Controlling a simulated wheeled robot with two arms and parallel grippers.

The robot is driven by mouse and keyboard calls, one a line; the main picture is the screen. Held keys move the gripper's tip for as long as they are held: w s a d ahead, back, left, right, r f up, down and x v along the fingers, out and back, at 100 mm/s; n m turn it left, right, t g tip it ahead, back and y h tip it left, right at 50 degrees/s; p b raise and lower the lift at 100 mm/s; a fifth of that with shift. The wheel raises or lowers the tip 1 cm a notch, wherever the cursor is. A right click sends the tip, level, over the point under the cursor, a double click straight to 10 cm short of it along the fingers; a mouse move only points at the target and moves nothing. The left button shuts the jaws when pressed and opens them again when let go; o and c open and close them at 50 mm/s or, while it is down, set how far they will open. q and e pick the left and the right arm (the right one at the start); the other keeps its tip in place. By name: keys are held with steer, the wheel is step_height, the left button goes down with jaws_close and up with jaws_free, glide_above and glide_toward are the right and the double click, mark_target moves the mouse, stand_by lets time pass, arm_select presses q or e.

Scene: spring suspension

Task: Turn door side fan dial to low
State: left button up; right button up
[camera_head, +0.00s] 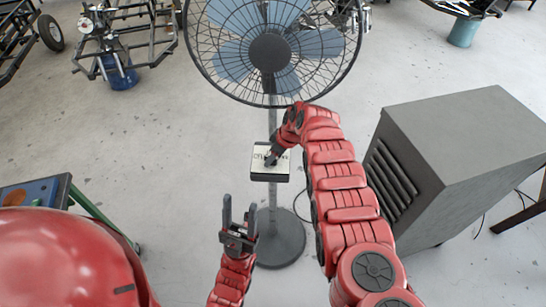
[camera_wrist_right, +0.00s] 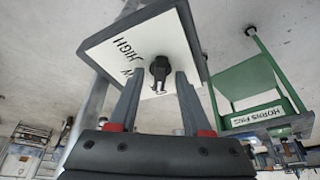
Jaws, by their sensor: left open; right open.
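The fan (camera_head: 268,50) stands ahead of me, with a blue-bladed cage on a grey pole. A control box (camera_head: 270,176) with a white face is on its pole. In the right wrist view, the black dial (camera_wrist_right: 160,68) sits on the white panel (camera_wrist_right: 118,58), where "HIGH" is readable. My right gripper (camera_wrist_right: 161,78) is open, its fingertips on either side of the dial; I cannot tell whether they touch it. In the head view, the right gripper (camera_head: 273,158) covers part of the panel. My left gripper (camera_head: 240,212) is open and empty, below the box.
A large grey louvred unit (camera_head: 455,150) stands right of my right arm. The fan's round base (camera_head: 280,240) is on the floor behind my left gripper. A green-framed stand (camera_wrist_right: 252,80) shows in the right wrist view. Metal frames (camera_head: 125,40) are at the back left.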

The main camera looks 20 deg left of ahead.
jaws_close()
steer(key=shift+r, duration=0.1)
